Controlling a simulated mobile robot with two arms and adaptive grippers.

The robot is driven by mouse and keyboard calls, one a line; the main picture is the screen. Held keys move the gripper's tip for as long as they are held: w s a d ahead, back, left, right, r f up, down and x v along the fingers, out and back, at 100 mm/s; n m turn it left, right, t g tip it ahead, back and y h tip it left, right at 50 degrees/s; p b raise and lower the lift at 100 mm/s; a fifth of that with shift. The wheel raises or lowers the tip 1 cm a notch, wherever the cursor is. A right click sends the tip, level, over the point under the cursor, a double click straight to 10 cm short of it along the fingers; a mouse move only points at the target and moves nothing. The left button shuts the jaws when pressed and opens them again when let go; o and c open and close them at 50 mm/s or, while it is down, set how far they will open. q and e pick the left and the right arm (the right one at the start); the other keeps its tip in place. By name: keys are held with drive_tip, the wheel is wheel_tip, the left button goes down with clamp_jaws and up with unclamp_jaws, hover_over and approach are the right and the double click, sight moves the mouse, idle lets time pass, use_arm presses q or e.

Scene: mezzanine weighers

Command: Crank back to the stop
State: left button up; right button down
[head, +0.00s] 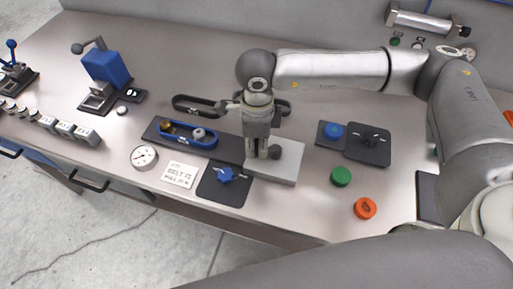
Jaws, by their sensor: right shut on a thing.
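My right gripper (262,150) points down over a grey block (287,168) at the front middle of the bench. It is shut on the crank's handle, which its fingers mostly hide. A small dark rounded piece (274,152) shows just beside the fingertips. The crank's arm and its stop are hidden behind the gripper, so I cannot tell the crank's angle. My left gripper is not in view.
Left of the block are a blue-rimmed slotted plate (188,134), a round dial (144,156), a label card (180,174) and a blue knob (226,174). Right are a green button (341,176), an orange button (365,208) and a black wing knob (368,143).

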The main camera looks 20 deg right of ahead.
drive_tip(key=n+b, duration=0.1)
drive_tip(key=b, duration=0.1)
drive_tip(key=s+n+b, duration=0.1)
drive_tip(key=n+b, duration=0.2)
drive_tip(key=shift+s+f+b, duration=0.25)
drive_tip(key=shift+b, duration=0.1)
drive_tip(key=shift+s+d+r+n+b, duration=0.2)
drive_tip(key=shift+s+r+n+b, duration=0.15)
drive_tip(key=shift+n+b, duration=0.65)
drive_tip(key=c, duration=1.3)
unclamp_jaws()
drive_tip(key=shift+s, duration=0.1)
wheel_tip(320, 180, up, 12)
drive_tip(key=shift+f, duration=0.1)
